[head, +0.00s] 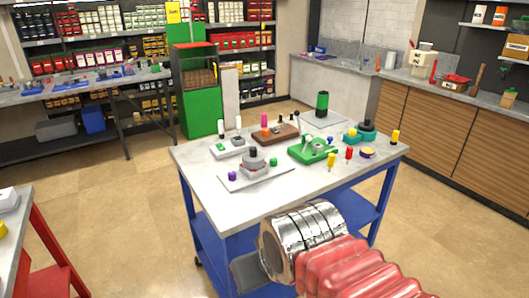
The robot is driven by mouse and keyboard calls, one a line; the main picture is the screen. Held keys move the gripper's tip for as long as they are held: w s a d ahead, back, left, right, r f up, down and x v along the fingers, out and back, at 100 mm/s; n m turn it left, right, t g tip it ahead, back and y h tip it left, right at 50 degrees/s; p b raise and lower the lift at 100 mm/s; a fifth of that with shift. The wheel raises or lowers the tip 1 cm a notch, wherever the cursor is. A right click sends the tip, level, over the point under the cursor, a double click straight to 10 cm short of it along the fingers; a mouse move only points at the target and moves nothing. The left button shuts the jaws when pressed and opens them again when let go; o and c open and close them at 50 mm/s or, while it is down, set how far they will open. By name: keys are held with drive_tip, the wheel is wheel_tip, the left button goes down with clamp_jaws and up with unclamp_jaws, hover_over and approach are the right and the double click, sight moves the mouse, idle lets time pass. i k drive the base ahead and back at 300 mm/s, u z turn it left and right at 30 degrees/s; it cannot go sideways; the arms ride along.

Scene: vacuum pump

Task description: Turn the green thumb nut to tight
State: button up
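A small green knob (273,162), which looks like the green thumb nut, is at the right side of a grey device with a dark top (254,166). The device stands on a light plate near the front left of the blue-legged table (215,199). The knob is too small to tell how far it is turned. My arm, in a silver and red sleeve, reaches in from the bottom, in front of the table's near edge. My gripper's fingers cannot be made out, and nothing of mine touches the green knob.
A purple knob (232,176) sits left of the device. A green device (307,151), a brown block (270,134), a tall green cylinder (322,104), a teal part (367,127) and small yellow and red pieces stand on the table. Bare tabletop lies along the front edge.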

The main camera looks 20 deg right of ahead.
sight(273, 160)
drive_tip(key=z, duration=0.05)
drive_tip(key=i, duration=0.85)
